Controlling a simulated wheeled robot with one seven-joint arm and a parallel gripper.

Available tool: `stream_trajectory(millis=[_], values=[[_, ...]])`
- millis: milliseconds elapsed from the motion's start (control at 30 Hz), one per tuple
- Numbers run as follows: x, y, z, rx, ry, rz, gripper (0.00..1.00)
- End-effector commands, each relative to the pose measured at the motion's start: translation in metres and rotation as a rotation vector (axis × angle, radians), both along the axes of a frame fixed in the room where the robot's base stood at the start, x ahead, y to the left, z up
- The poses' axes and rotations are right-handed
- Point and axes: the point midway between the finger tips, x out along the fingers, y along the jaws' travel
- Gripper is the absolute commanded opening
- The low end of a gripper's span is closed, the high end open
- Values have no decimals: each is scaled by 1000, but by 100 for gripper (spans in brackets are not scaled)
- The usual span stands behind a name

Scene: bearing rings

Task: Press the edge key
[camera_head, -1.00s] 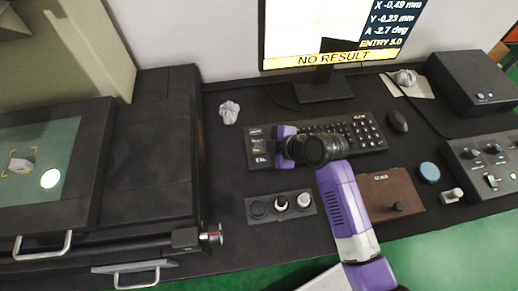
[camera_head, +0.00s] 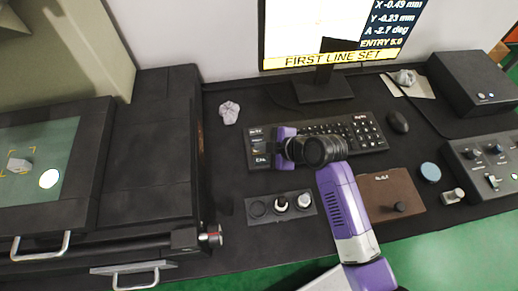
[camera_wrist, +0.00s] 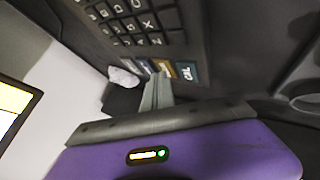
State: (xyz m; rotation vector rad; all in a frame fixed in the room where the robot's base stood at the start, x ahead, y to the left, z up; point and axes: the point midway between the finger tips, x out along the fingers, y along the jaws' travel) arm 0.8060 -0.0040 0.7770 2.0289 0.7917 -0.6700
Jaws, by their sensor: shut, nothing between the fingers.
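The black keyboard (camera_head: 330,140) lies below the monitor, with a block of larger labelled keys (camera_head: 257,146) at its left end. In the wrist view several coloured keys sit in a row, among them an orange-brown key (camera_wrist: 163,66) and a blue key (camera_wrist: 187,72). I cannot read which one is the edge key. My gripper (camera_wrist: 161,78) is shut and empty, its fingertips at the orange-brown key; contact is hard to tell. In the head view my gripper's purple body covers part of the key block. The monitor (camera_head: 320,52) shows a yellow band reading "FIRST LINE SET".
A mouse (camera_head: 398,121) lies right of the keyboard. A holder with round pieces (camera_head: 281,206), a brown plate (camera_head: 388,190) and a blue disc (camera_head: 430,172) lie in front. A black machine (camera_head: 150,150) stands left. Crumpled paper (camera_head: 229,112) lies behind the keyboard.

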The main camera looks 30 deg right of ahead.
Motion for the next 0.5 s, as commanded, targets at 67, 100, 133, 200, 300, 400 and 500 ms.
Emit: stream_trajectory(millis=[67, 100, 133, 200, 300, 400, 500], values=[[0, 0, 0, -1, 1, 0, 0], [0, 0, 0, -1, 1, 0, 0], [0, 0, 1, -1, 1, 0, 0], [-1, 0, 4, 0, 2, 1, 0], [0, 0, 10, -1, 1, 0, 0], [-1, 0, 14, -1, 1, 0, 0], [-1, 0, 15, -1, 1, 0, 0]])
